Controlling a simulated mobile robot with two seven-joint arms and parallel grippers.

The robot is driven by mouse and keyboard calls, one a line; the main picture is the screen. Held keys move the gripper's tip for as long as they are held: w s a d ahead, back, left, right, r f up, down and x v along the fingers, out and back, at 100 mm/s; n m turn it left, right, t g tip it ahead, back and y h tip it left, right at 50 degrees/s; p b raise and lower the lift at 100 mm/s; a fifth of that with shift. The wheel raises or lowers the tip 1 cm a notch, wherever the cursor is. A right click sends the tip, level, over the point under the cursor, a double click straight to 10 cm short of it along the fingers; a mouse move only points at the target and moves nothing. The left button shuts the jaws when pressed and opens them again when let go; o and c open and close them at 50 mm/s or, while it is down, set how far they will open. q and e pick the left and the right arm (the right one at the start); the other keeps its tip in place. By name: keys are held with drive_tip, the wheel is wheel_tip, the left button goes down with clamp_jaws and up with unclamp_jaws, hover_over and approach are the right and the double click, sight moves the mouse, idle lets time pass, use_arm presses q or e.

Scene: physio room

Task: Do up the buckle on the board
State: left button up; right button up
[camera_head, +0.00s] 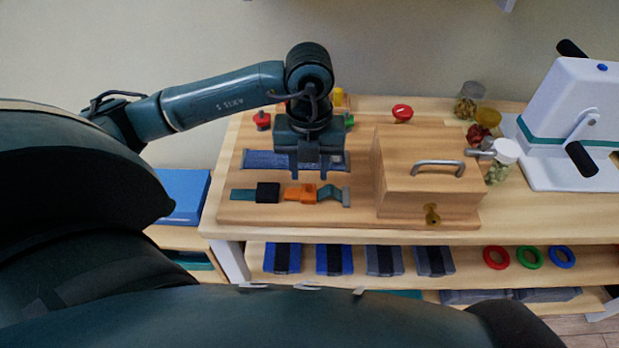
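The wooden board (350,214) lies on the table. Along its front edge is the buckle strap: a teal strap end (241,195) at left, a black buckle part (267,192), an orange buckle part (297,193) to its right, and a teal strap (332,193) with a grey end. The black and orange parts lie close side by side; I cannot tell whether they are joined. My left gripper (310,177) points down with its two fingers apart and nothing visible between them. It is over the board, just behind the orange part, in front of a blue fabric strip. My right gripper is not in view.
A wooden box (425,190) with a metal handle stands right of the buckle. Red knobs (402,112) sit at the back of the board. Jars (503,155) and a white pedal device (575,120) are farther right. Cuffs (334,259) and rings lie on the shelf below.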

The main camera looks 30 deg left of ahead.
sight(309, 185)
use_arm(q)
drive_tip(key=shift+f, duration=1.9)
drive_tip(key=shift+c, duration=0.5)
clamp_jaws()
